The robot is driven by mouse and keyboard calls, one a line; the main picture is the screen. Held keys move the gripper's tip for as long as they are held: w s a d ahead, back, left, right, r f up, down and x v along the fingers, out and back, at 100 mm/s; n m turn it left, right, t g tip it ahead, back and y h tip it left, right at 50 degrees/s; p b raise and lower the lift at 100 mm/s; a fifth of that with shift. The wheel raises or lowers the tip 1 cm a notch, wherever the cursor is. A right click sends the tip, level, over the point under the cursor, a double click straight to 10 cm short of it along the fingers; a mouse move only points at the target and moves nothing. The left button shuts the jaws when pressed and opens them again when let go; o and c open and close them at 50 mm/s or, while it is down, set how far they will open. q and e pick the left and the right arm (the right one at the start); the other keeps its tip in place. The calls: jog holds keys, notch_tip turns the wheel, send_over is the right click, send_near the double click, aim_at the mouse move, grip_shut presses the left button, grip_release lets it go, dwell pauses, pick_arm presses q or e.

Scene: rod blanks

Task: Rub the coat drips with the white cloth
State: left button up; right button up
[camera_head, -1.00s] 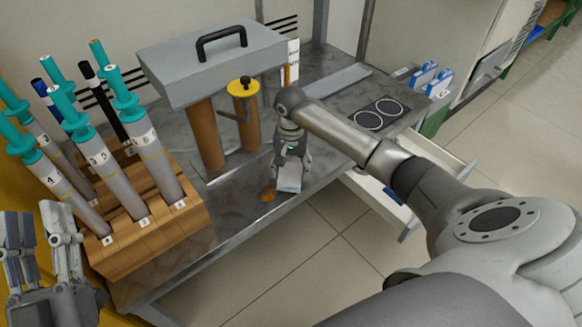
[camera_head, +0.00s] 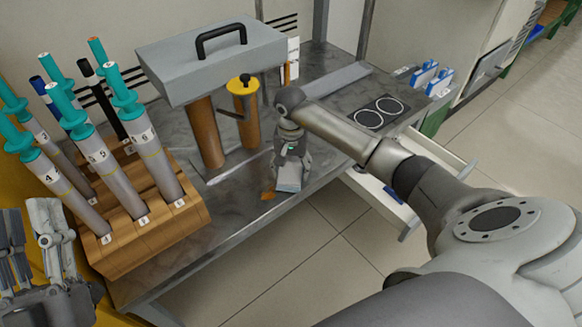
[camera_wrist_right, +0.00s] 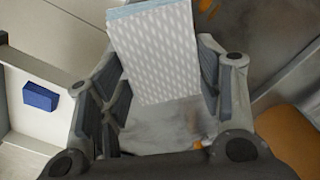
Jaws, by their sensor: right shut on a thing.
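My right gripper (camera_head: 290,160) points down at the front edge of the grey table and is shut on the white cloth (camera_head: 288,180). In the right wrist view the cloth (camera_wrist_right: 158,50) is a flat, pale, patterned pad with a bluish edge, standing out between the fingers (camera_wrist_right: 160,85). An orange coat drip (camera_head: 267,195) lies on the table just left of the cloth, near the edge. Orange spots (camera_wrist_right: 206,6) also show beside the cloth in the wrist view. Whether the cloth touches the table is unclear. My left gripper (camera_head: 32,245) is at the lower left, open and empty.
A wooden rack (camera_head: 150,235) with several numbered, teal-topped rods stands at left. A grey box-like lid with a black handle (camera_head: 210,62) sits on brown posts behind. A yellow-capped cylinder (camera_head: 245,115) stands near my right gripper. An open drawer (camera_head: 385,195) juts out at right.

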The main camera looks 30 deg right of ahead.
pick_arm(q)
jog(key=shift+s+r, duration=0.2)
jog(key=shift+r, duration=0.1)
pick_arm(e)
jog(key=shift+f, duration=0.1)
pick_arm(q)
jog(key=shift+r+t, duration=0.1)
jog(key=shift+t, duration=0.2)
jog(key=shift+s+r+h, duration=0.3)
jog(key=shift+s+h, duration=0.1)
jog(key=shift+s, duration=0.05)
pick_arm(e)
jog(key=shift+f, duration=0.2)
pick_arm(q)
jog(key=shift+s+a+r+t+b, duration=0.15)
jog(key=shift+s+r+t+b, duration=0.2)
jog(key=shift+s+r+t, duration=0.25)
pick_arm(e)
jog(key=shift+f, duration=0.15)
